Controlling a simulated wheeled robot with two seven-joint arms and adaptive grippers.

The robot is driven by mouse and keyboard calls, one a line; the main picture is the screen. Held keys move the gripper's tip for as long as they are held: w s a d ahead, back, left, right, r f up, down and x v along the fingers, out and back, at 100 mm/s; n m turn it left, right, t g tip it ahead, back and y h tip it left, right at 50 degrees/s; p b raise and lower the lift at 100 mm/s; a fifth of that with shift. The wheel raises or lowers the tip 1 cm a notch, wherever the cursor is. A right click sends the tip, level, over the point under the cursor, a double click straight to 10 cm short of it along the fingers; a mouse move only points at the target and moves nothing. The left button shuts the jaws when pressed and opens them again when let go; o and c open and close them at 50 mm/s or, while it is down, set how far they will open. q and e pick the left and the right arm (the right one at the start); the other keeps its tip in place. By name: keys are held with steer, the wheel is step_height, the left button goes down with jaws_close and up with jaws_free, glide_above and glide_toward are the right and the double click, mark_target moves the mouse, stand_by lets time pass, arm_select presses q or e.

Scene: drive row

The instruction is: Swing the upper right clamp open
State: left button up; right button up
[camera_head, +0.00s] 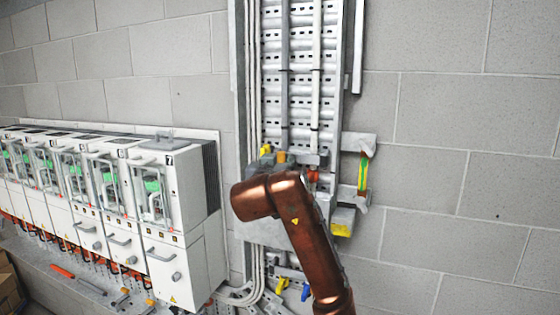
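A copper-coloured arm of mine (308,235) rises from the bottom and bends left at its top, in front of a panel on the wall. The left gripper's fingers are not clearly visible; the arm link seems to hide them. Around the top of the arm, small coloured parts show: a yellow one (265,150), an orange one (282,157) and a red one (313,176). I cannot tell which is the upper right clamp or whether it is open. Below, a yellow lever (282,285) and a blue lever (305,291) show. My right gripper is not in view.
A row of white drive cabinets (183,205) stands on the left. A vertical metal cable tray (300,75) runs up the wall. Right of the arm are a grey bracket (357,142), a green-yellow strip (363,172) and a yellow-faced block (343,223). The right side is bare block wall.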

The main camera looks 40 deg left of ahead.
arm_select(q)
steer(key=shift+s, duration=0.15)
steer(key=c, duration=0.5)
steer(key=shift+c, duration=1.3)
jaws_close()
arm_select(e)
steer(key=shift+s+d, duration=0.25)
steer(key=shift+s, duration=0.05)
